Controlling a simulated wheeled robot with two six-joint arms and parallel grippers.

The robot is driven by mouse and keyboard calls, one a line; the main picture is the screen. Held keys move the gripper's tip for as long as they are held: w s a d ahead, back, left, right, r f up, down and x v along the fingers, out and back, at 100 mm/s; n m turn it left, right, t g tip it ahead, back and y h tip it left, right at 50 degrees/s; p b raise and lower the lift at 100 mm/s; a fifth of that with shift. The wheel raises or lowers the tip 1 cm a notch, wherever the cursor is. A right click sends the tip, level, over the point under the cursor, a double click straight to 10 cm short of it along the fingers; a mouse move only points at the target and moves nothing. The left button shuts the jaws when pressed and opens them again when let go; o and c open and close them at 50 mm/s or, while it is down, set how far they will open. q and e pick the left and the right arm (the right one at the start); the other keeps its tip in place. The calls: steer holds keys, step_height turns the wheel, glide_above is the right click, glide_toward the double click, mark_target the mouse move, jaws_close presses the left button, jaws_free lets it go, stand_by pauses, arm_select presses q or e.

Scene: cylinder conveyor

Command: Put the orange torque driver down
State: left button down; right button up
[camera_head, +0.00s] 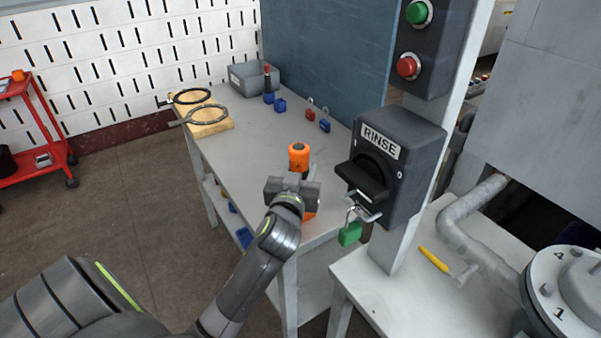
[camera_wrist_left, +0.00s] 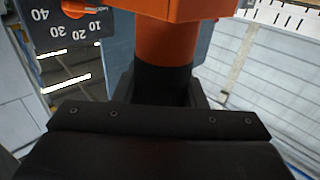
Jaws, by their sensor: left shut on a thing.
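My left gripper (camera_head: 292,188) is shut on the orange torque driver. The driver's orange top (camera_head: 299,157) stands up above the jaws, and a bit of orange shows below them on the right; the jaws hide its middle. In the left wrist view the driver's orange body (camera_wrist_left: 172,42) and black section (camera_wrist_left: 163,84) rise from between the jaws (camera_wrist_left: 163,98). The driver is over the near right part of the grey workbench (camera_head: 250,140). I cannot tell whether its lower end touches the top. My right gripper is not in view.
The RINSE switch box (camera_head: 385,165), with a green padlock (camera_head: 350,234) hanging from it, stands close right of the gripper. Blue and red padlocks (camera_head: 310,114), a grey bin (camera_head: 252,77) and rings on wooden blocks (camera_head: 206,127) lie farther back. The bench's middle is clear.

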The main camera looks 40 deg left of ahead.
arm_select(q)
steer(key=shift+f, duration=0.15)
steer(key=c, duration=1.3)
jaws_free()
steer(key=shift+f, duration=0.15)
steer(key=shift+c, duration=0.2)
steer(key=o, duration=0.4)
steer(key=shift+o, duration=0.2)
steer(key=shift+r, duration=0.25)
steer(key=shift+s+d+f, duration=0.15)
steer(key=shift+s, duration=0.15)
steer(key=b+v, duration=0.1)
steer(key=v, duration=1)
steer(key=shift+s, duration=0.2)
